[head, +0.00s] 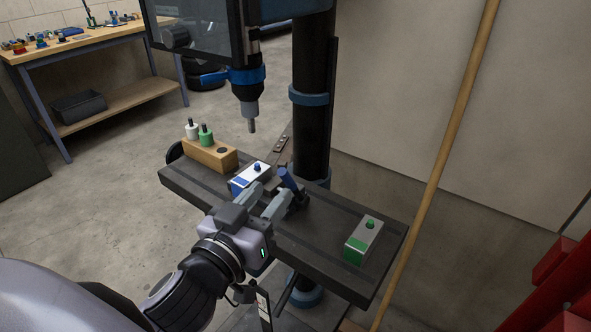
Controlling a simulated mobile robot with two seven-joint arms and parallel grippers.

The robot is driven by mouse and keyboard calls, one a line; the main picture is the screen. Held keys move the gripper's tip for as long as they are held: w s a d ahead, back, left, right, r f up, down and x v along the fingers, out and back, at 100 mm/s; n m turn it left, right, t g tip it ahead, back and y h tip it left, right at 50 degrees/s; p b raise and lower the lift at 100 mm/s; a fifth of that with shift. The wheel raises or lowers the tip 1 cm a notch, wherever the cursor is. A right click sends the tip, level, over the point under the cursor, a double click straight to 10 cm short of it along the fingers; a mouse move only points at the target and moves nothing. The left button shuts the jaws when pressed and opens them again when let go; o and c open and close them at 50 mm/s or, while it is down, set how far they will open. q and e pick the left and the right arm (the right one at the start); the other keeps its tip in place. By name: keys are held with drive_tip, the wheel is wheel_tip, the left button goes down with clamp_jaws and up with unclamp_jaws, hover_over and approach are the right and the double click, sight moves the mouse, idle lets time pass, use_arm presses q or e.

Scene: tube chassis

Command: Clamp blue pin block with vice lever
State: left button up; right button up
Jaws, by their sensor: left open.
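The blue pin block (248,180) is pale on top with a blue end and a blue pin standing on it. It sits on the dark drill press table (330,225), below the drill chuck. The blue vice lever (287,179) stands tilted just right of the block. My left gripper (271,195) is open, its fingers reaching toward the lever from the front. I cannot tell whether a finger touches the lever or the block. The gripper hides most of the vice and the block's near side. My right gripper is not in view.
A green pin block (360,238) sits at the table's right end. A wooden holder (210,155) with a white and a green piece stands at the left end. The drill chuck (249,105) hangs above, and the dark column (312,110) rises behind.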

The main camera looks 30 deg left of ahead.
sight(282, 179)
use_arm(q)
drive_tip(key=shift+w+a+p, duration=0.15)
drive_tip(key=shift+w+p, duration=0.55)
drive_tip(key=shift+w, duration=2.7)
clamp_jaws()
